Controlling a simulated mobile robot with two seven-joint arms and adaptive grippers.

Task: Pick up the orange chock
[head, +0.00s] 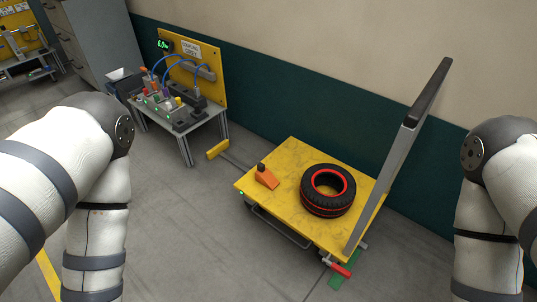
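The orange chock (267,180) is a small wedge with a dark knob on top. It sits on the left part of the yellow platform (296,153), apart from the tyre. The black tyre (328,190) with red rings lies flat on the same platform, to the right of the chock. My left arm comes in at the left and my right arm at the right edge. Both arms are well away from the chock, and neither gripper shows in the head view.
A grey upright arm (400,150) leans over the platform's right side. A red handle (340,269) sticks out at its front corner. A yellow pedal (217,150) is on the left. A small bench (209,114) with devices stands behind. The grey floor (190,230) in front is clear.

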